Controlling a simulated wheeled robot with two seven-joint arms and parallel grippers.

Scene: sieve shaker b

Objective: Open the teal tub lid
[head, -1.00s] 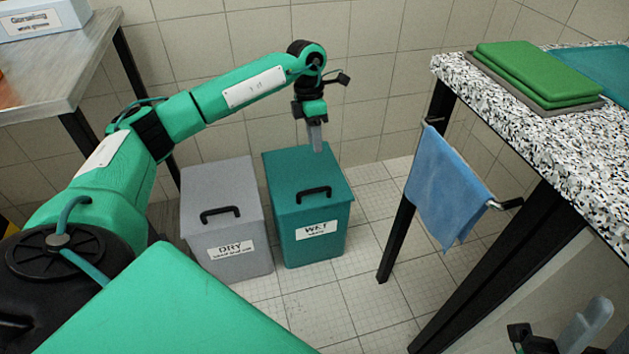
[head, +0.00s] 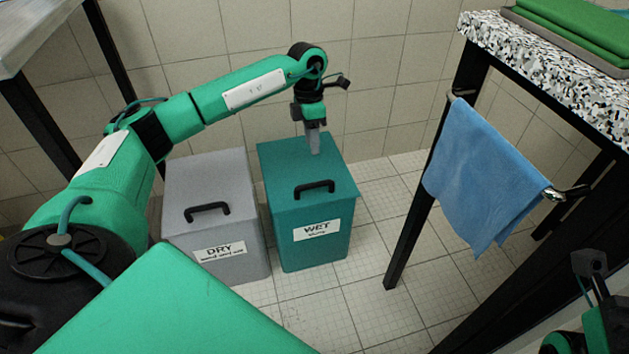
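The teal tub (head: 315,240), labelled WET, stands on the floor in the middle of the head view. Its teal lid (head: 290,165) is closed and has a black handle (head: 314,188) near the front edge. My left gripper (head: 314,145) points down over the back right part of the lid, behind the handle. I cannot tell whether its fingertips touch the lid or whether the fingers are apart. My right gripper (head: 599,300) shows at the lower right edge, away from the tub, partly cut off; its opening is unclear.
A grey tub (head: 215,230), labelled DRY, stands close on the left. A speckled counter (head: 545,50) with green cloths (head: 575,30) is on the right. A blue towel (head: 480,180) hangs from its rail. Tiled floor is clear in front of the tubs.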

